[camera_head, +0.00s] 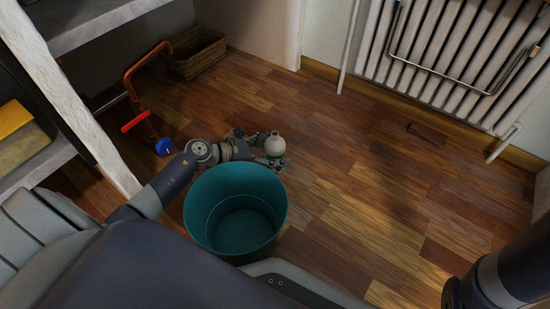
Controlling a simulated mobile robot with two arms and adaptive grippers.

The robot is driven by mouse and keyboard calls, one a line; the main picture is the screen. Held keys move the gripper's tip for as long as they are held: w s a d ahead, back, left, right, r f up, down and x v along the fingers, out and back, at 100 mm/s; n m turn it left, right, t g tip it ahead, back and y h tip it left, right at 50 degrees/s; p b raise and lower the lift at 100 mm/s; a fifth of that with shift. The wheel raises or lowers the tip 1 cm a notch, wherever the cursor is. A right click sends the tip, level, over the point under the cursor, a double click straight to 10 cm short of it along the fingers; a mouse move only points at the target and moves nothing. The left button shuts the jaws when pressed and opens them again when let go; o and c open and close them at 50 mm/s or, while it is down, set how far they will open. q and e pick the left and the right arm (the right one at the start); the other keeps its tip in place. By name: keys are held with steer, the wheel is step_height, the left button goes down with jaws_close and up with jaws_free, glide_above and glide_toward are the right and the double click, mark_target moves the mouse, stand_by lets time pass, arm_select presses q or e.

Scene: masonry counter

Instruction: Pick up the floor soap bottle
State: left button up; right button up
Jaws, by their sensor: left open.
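The soap bottle (275,144) is small and pale, with a rounded body and a narrow top. It stands upright on the wooden floor, just beyond the teal bucket. My left arm reaches in from the left over the floor behind the bucket. My left gripper (264,150) is open, with its fingers close to the bottle's left and lower side. I cannot tell whether the fingers touch it. Part of the bottle's base is hidden by the gripper. Only a dark link of my right arm shows at the lower right; its gripper is out of view.
The empty teal bucket (197,222) stands close in front of the bottle. Pipes with a red handle (135,122) and a blue knob (164,147) are at left. A wicker basket (200,60) stands behind. A small brown block (427,132) lies near the radiator (450,50). The floor right of the bottle is clear.

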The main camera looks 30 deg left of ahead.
arm_select(q)
steer(key=shift+c, duration=0.3)
steer(key=c, duration=1.3)
steer(key=shift+r, duration=0.15)
